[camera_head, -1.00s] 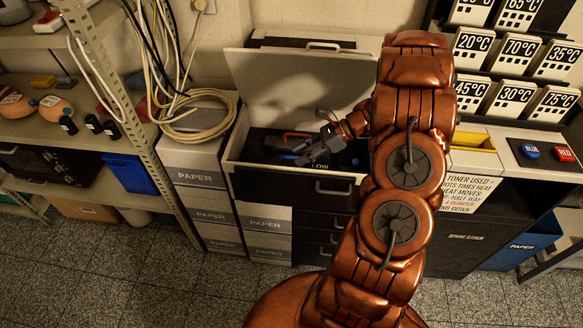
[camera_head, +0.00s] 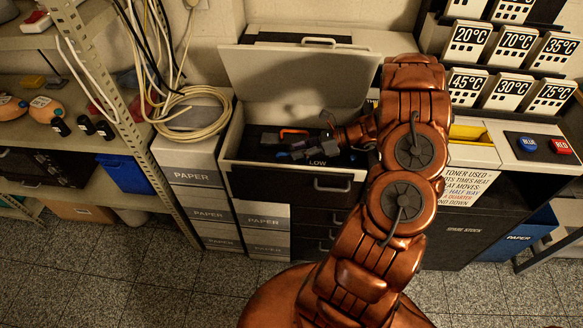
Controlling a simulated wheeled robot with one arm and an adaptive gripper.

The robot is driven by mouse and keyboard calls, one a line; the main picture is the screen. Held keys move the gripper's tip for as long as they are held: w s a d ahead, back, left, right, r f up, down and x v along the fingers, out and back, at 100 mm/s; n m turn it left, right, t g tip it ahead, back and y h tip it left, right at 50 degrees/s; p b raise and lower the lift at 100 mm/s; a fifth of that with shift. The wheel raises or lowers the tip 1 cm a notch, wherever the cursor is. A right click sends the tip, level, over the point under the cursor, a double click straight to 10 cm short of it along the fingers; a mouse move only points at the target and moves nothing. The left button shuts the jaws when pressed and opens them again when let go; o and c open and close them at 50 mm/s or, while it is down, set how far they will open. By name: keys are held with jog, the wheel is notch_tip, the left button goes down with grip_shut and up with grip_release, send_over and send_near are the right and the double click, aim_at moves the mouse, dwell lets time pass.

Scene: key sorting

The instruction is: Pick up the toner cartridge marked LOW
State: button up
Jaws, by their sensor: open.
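The word LOW shows in white letters on a dark surface, which I take to be the toner cartridge (camera_head: 318,162), inside the open bay of the white and black printer (camera_head: 228,140). An orange handle-like piece (camera_head: 296,131) shows behind my gripper in the same bay. My gripper (camera_head: 286,155) is open and reaches in from the right, over the dark surface just behind and left of the LOW marking. It hides part of the bay. I cannot tell whether its fingers touch anything.
The raised printer lid (camera_head: 300,75) stands behind the gripper. A coiled cable (camera_head: 185,115) lies on paper boxes (camera_head: 190,160) to the left, beside a shelf post. Temperature cards (camera_head: 515,45) and blue and red buttons (camera_head: 528,144) are at the right.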

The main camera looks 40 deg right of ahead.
aim_at(288, 154)
jog(key=x, duration=0.1)
jog(key=p+x, duration=0.1)
jog(key=x, duration=0.1)
jog(key=shift+s+a+r, duration=0.1)
jog(key=shift+s+a, duration=0.1)
jog(key=shift+a, duration=0.05)
jog(key=shift+w+a+f, duration=0.25)
jog(key=shift+w+a, duration=0.1)
grip_shut()
dwell(0.4)
